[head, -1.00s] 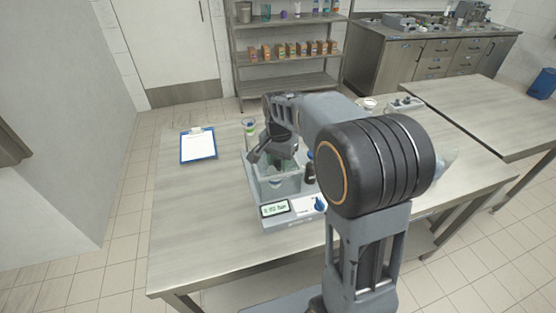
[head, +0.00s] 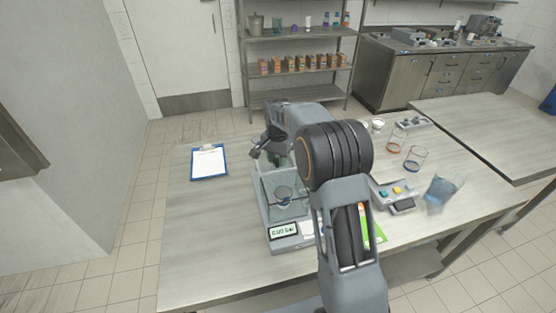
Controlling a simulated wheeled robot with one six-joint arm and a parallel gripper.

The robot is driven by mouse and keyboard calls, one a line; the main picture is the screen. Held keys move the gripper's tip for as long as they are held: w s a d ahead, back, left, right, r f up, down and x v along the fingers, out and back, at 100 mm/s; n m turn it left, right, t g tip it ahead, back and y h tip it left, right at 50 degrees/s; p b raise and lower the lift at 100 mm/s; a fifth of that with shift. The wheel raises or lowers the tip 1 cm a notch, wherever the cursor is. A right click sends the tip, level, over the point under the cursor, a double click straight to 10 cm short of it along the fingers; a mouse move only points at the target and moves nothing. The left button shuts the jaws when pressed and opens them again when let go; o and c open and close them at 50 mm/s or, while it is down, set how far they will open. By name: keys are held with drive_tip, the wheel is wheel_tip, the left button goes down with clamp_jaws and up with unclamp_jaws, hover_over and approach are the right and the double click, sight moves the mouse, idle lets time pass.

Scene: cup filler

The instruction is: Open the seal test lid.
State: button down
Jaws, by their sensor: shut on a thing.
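The seal tester (head: 292,241) stands on the steel table, with a grey base, a small display and a clear box-shaped chamber (head: 268,207). A small cup (head: 284,196) shows inside the chamber. My gripper (head: 257,153) is above the back of the chamber, shut on what looks like the edge of the clear seal test lid (head: 291,160). The lid appears raised at the back, and the chamber top looks uncovered. My wrist and arm hide much of the lid and the tester's right side, so its exact angle cannot be told.
A clipboard (head: 209,161) lies to the left. The table's front left is clear.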

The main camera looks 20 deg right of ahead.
drive_tip(key=c, duration=0.8)
unclamp_jaws()
drive_tip(key=shift+s, duration=0.1)
wheel_tip(320, 180, up, 14)
drive_tip(key=shift+f, duration=0.1)
wheel_tip(320, 180, down, 5)
drive_tip(key=s+n, duration=0.2)
drive_tip(key=n, duration=0.2)
drive_tip(key=s+n+t, duration=0.1)
drive_tip(key=s, duration=0.7)
drive_tip(key=s+n+t, duration=0.2)
drive_tip(key=s, duration=0.6)
drive_tip(key=s+n+t, duration=0.1)
drive_tip(key=s+n, duration=0.1)
drive_tip(key=s, duration=0.7)
drive_tip(key=shift+s+a+f, duration=0.1)
drive_tip(key=shift+f, duration=0.25)
